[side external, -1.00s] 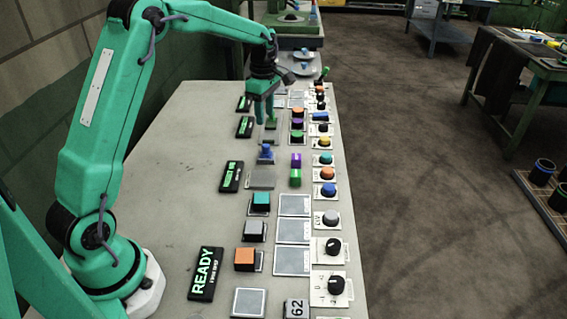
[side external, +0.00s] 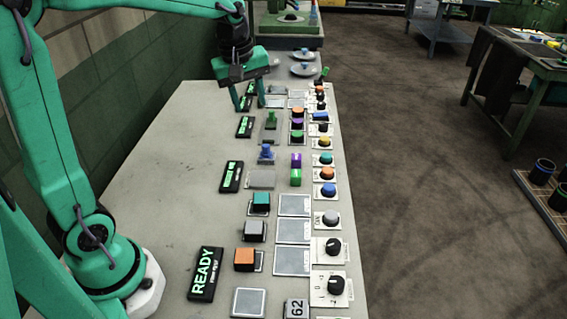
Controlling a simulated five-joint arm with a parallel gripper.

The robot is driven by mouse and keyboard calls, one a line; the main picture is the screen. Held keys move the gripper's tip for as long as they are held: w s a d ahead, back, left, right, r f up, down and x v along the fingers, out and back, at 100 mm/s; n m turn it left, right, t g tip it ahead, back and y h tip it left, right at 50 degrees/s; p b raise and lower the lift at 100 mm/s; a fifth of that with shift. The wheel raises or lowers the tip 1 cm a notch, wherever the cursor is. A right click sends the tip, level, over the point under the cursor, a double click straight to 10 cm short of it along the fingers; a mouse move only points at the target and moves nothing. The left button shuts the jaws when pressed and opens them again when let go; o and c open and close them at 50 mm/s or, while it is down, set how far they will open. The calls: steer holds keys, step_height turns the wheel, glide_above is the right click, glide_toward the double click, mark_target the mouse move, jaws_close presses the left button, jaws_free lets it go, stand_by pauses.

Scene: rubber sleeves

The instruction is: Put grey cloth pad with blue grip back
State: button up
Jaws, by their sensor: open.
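The blue grip (side external: 266,152) stands upright on the grey table, in the column of small items left of the knobs. Its pad under it is small and hard to make out. A flat grey square (side external: 262,180) lies just on the near side of it. My gripper (side external: 248,104) is open and empty, fingers pointing down, beyond the blue grip and slightly to its left. It is apart from the blue grip, near the far end of the table.
A green grip (side external: 271,121) stands between my gripper and the blue grip. Dark display plates (side external: 231,177) line the left. Coloured knobs (side external: 328,190) line the right edge. Teal, grey and orange blocks (side external: 261,201) stand nearer. The table's left side is clear.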

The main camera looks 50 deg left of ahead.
steer(key=s+d+m+t, duration=0.1)
steer(key=s+d+m, duration=0.2)
steer(key=s+m, duration=0.3)
steer(key=s+d+m+t, duration=0.2)
steer(key=s+m, duration=0.5)
steer(key=s, duration=0.4)
steer(key=shift+s+d+f, duration=0.15)
steer(key=shift+s+d, duration=0.25)
steer(key=shift+d, duration=0.4)
steer(key=shift+c, duration=0.2)
